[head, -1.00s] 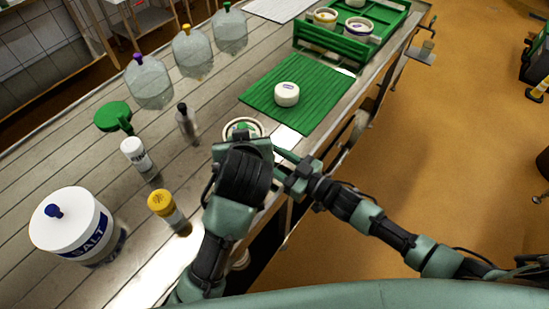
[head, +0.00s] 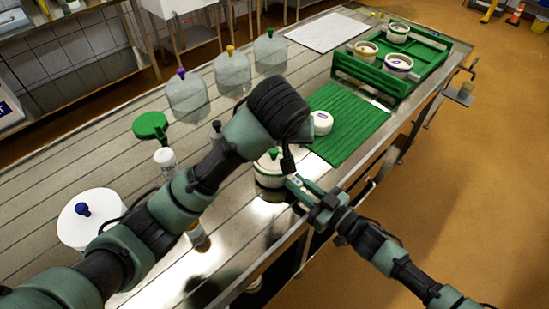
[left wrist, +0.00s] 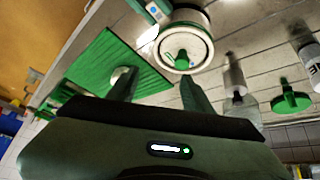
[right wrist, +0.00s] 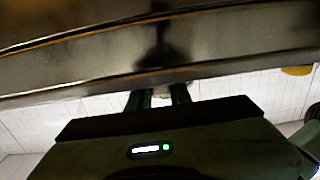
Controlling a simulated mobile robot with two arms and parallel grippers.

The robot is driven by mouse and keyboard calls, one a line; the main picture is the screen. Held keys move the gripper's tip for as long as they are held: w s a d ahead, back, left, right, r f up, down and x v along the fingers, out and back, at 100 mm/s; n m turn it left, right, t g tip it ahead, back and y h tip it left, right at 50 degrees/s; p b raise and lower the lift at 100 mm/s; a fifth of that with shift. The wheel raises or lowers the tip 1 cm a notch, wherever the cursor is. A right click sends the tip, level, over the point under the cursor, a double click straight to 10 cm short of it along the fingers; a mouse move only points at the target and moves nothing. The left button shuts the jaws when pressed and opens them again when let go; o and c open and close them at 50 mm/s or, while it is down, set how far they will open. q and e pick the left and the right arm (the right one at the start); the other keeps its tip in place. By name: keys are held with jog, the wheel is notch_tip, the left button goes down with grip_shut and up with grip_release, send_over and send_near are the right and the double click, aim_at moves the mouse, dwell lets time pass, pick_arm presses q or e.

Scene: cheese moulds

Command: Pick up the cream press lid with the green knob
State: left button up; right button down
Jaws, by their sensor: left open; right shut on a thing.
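The cream press lid (left wrist: 168,58) with its green knob (left wrist: 182,60) sits on a white mould (left wrist: 188,16), seen from above in the left wrist view. In the head view the lid's green knob (head: 273,153) shows on top of the mould (head: 268,180), partly behind my left arm. My left gripper (head: 287,160) is open just above the lid; its fingers (left wrist: 158,88) point toward the knob and hold nothing. My right gripper (head: 294,184) is shut on the mould's near right side; its fingers (right wrist: 159,98) show small in the right wrist view.
A white cheese (head: 322,123) lies on a green mat (head: 362,110) behind the mould. A green crate (head: 430,60) holds several moulds. Clear domes (head: 188,98) with coloured knobs, a green disc (head: 150,124) and a white salt tub (head: 88,215) stand to the left.

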pick_arm(q)
notch_tip(320, 180, up, 3)
jog(key=a+g+y, duration=0.1)
jog(key=a, duration=0.2)
send_over(274, 150)
jog(key=s, duration=0.2)
jog(key=shift+n+g, duration=0.3)
jog(key=shift+g, duration=0.1)
notch_tip(274, 150, down, 6)
jog(key=shift+w+a+r, duration=0.1)
jog(key=shift+w+r, duration=0.05)
jog(key=shift+r, duration=0.1)
jog(key=shift+s+x, duration=0.15)
jog(key=shift+x, duration=1.15)
jog(key=shift+s+x, duration=0.2)
jog(key=shift+x, duration=1.1)
jog(key=shift+f, duration=0.15)
grip_shut()
